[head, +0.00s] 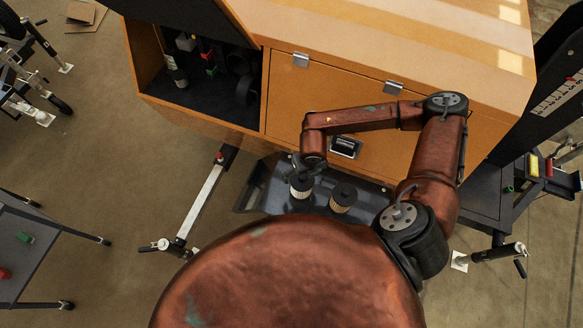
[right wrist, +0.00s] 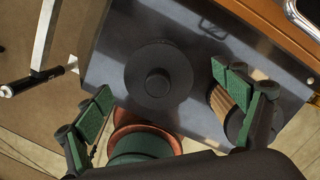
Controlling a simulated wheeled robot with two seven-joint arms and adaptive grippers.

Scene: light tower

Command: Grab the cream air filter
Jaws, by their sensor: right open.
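The cream air filter (head: 300,187) stands upright on a dark shelf (head: 262,197), with a dark cap and pale side. My right gripper (head: 312,166) is over the shelf, close to the cream filter in the head view. In the right wrist view my right gripper (right wrist: 167,105) is open, its green-padded fingers wide apart. A round black cap (right wrist: 158,80) shows ahead between and beyond the fingertips; it appears to top the cream filter, whose side is hidden there. Nothing is held. My left gripper is not in view.
A brown pleated filter (head: 343,196) stands just right of the cream one; my right finger partly covers it in the wrist view (right wrist: 222,103). The orange cabinet (head: 285,105) rises behind the shelf. Its open compartment (head: 205,92) holds several small items.

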